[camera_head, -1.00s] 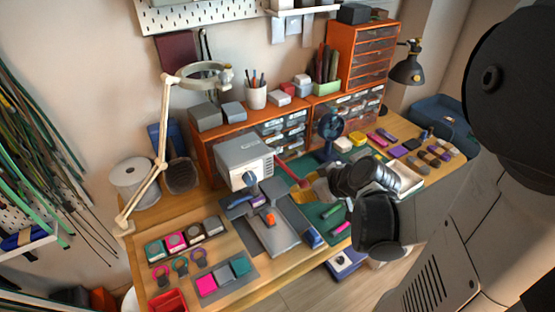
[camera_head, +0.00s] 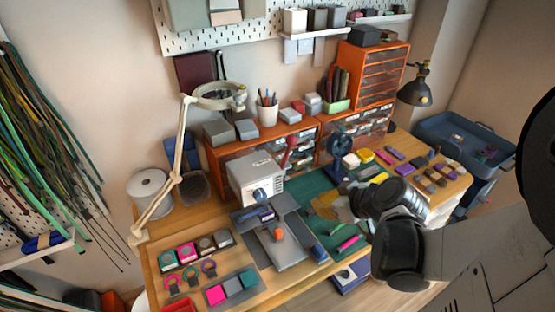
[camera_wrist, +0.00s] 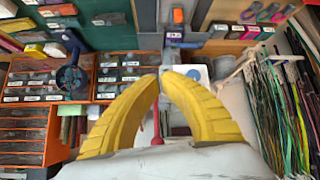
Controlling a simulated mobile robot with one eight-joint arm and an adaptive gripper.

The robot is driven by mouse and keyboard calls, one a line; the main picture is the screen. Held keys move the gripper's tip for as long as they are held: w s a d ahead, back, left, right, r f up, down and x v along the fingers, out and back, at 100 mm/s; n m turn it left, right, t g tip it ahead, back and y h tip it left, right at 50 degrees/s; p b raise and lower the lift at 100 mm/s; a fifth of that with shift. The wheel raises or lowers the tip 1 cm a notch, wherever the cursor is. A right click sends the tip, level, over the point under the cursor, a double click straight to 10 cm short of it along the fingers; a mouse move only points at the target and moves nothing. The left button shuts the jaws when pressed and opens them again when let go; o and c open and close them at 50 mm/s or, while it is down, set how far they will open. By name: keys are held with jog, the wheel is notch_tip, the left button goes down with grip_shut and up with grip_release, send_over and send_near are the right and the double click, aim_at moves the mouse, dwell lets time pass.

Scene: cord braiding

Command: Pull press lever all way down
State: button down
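The press (camera_head: 256,178) is a grey-white box with a blue round part on its front, standing at the back left of the work table. Its crimson lever (camera_head: 291,150) stands raised at the right side, with the knob at the top. The wrist view shows the lever's red knob (camera_wrist: 157,140) in the gap between my fingers, beyond them. My gripper (camera_wrist: 162,72) has two yellow curved fingers, with their tips together and nothing visible held.
Orange drawer units (camera_head: 375,77) stand behind the press. A dark blue round-headed device (camera_head: 338,145) stands right of the lever. A jointed lamp arm (camera_head: 178,150) rises at the left. Small coloured blocks and tools crowd the table (camera_head: 205,278). Cords hang on the left wall.

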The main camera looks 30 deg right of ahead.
jog(key=s, duration=0.1)
jog(key=s+r, duration=0.1)
jog(key=s, duration=0.1)
jog(key=shift+d+p, duration=0.2)
jog(key=shift+p, duration=0.15)
